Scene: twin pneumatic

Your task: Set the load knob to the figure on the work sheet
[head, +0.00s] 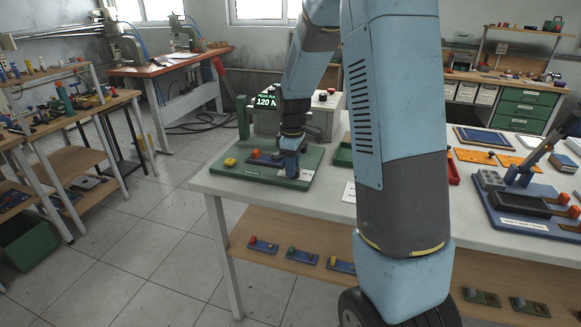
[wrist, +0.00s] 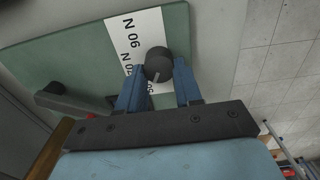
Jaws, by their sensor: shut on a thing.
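The load knob (wrist: 158,62) is a dark round knob with a pale pointer line, on a white scale strip (wrist: 133,30) fixed to a green board (wrist: 60,48). In the wrist view the strip appears upside down; one mark looks like 90 N, others are partly hidden. My gripper (wrist: 161,70) is shut on the knob, one blue finger at each side. In the head view my gripper (head: 288,163) is low over the green board (head: 245,172) and hides the knob. A white paper (head: 349,192), perhaps the work sheet, lies partly behind my arm; its text is unreadable.
A green display (head: 266,100) reads 120 N under a heading like PEAK PULL. A yellow piece (head: 230,161) and an orange piece (head: 255,153) are on the board's left part. A blue fixture (head: 530,205) stands at the right of the white table (head: 330,208).

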